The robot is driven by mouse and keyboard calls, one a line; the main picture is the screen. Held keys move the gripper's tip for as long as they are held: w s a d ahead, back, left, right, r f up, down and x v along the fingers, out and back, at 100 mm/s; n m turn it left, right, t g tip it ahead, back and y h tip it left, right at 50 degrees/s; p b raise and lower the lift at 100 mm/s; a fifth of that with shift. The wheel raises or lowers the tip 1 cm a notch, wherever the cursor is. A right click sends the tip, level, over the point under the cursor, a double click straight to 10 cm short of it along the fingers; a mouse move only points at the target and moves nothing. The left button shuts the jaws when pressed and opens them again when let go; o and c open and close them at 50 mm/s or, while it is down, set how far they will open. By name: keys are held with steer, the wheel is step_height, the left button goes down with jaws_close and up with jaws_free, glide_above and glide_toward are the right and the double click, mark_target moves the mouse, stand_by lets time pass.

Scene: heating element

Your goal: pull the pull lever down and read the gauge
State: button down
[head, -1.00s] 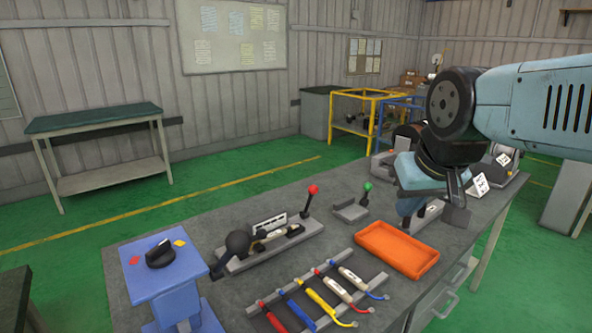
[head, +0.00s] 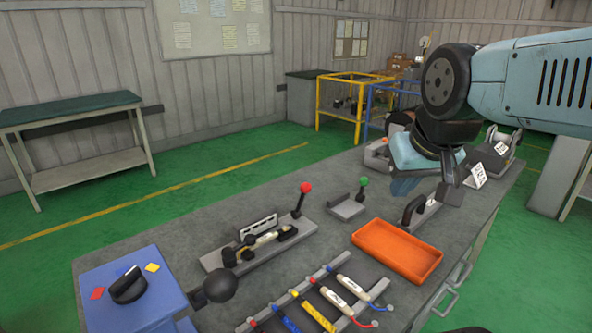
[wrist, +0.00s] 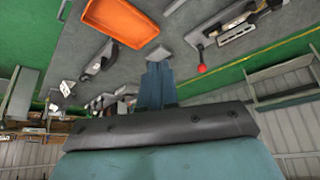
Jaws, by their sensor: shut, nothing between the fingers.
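A lever with a red ball (head: 305,188) stands upright at the right end of a grey fixture (head: 300,228). Another lever with a green ball (head: 363,182) stands by a small grey bracket. A large black ball (head: 221,286) on a short arm sits beside the blue stand. I cannot tell which is the pull lever. A white marked plate (head: 258,228) stands on the grey fixture; I cannot tell if it is the gauge, and its marks are unreadable. My gripper (head: 403,187) is shut and empty above the bench; its fingers (wrist: 157,68) point near the red ball (wrist: 202,68) in the wrist view, apart from it.
An orange tray (head: 396,272) lies right of centre. A rack holds several coloured tools (head: 336,300) in front. The blue stand (head: 165,290) with a black knob (head: 128,285) is at the left. A black handle (head: 413,209) and white tags (head: 476,175) are near my gripper.

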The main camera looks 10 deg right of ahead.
steer(key=w+a+r+n+g, duration=0.2)
steer(key=w+r, duration=0.2)
steer(key=w, duration=0.6)
steer(key=w+a+f+n+g, duration=0.1)
steer(key=w+a, duration=0.3)
steer(key=w, duration=0.4)
steer(key=w+a+f+n+g, duration=0.2)
steer(key=w+a, duration=0.2)
steer(key=w, duration=0.5)
steer(key=w+a+f+n+g, duration=0.1)
steer(key=w+a, duration=0.3)
steer(key=w, duration=0.5)
steer(key=shift+w+f+n+g, duration=0.2)
steer(key=shift+f+n+g, duration=0.2)
steer(key=shift+f+g, duration=0.25)
steer(key=s+d+f, duration=0.1)
steer(key=s+f, duration=0.3)
steer(key=f, duration=0.7)
steer(key=shift+s+d+f, duration=0.2)
steer(key=shift+s+f, duration=0.15)
steer(key=shift+s, duration=0.05)
